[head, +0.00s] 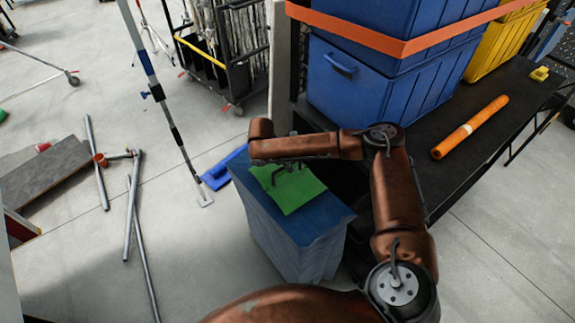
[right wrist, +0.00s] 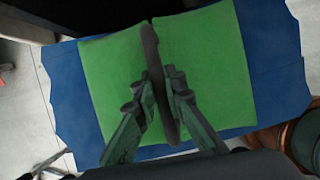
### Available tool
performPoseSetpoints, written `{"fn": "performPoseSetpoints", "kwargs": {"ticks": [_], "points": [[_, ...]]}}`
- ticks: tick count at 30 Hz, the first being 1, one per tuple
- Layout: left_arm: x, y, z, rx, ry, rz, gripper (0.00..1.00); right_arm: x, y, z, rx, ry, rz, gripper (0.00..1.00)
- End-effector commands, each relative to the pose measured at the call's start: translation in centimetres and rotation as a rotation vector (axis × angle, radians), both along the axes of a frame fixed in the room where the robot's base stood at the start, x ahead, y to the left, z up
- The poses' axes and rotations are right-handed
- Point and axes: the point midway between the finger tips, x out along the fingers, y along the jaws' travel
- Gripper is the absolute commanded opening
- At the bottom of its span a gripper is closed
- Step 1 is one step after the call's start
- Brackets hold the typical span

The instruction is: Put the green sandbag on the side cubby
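The green sandbag (head: 290,190) lies flat on top of a box covered in blue (head: 318,222). It also fills the middle of the right wrist view (right wrist: 215,70), with a dark strap handle (right wrist: 152,45) running down its centre seam. My right gripper (right wrist: 160,82) is over the bag, its two fingers close in on either side of the handle and seemingly pinching it. In the head view my right gripper (head: 283,172) is small and partly hidden under my wrist. The left gripper is out of view. I cannot make out the side cubby clearly.
A wheeled rack (head: 225,60) stands behind. Metal poles (head: 133,205) and a board (head: 50,172) lie on the floor at left.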

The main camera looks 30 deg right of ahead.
Motion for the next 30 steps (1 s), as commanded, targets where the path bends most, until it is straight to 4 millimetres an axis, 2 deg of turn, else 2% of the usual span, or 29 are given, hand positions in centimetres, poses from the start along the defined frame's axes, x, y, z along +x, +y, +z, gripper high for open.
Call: {"fn": "performPoseSetpoints", "kwargs": {"ticks": [7, 17, 22, 30], "points": [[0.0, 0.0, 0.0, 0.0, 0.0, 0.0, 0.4, 0.0, 0.0, 0.1, 0.0, 0.0, 0.0, 0.27], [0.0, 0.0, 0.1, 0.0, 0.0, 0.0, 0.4, 0.0, 0.1, 0.3, 0.0, 0.0, 0.0, 0.27], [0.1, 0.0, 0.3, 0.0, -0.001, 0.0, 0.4, 0.0, 0.9, 2.4, 0.0, -0.002, 0.002, 0.27], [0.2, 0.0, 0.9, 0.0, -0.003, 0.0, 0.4, -0.2, 3.1, 7.6, 0.0, -0.003, 0.001, 0.27]]}}
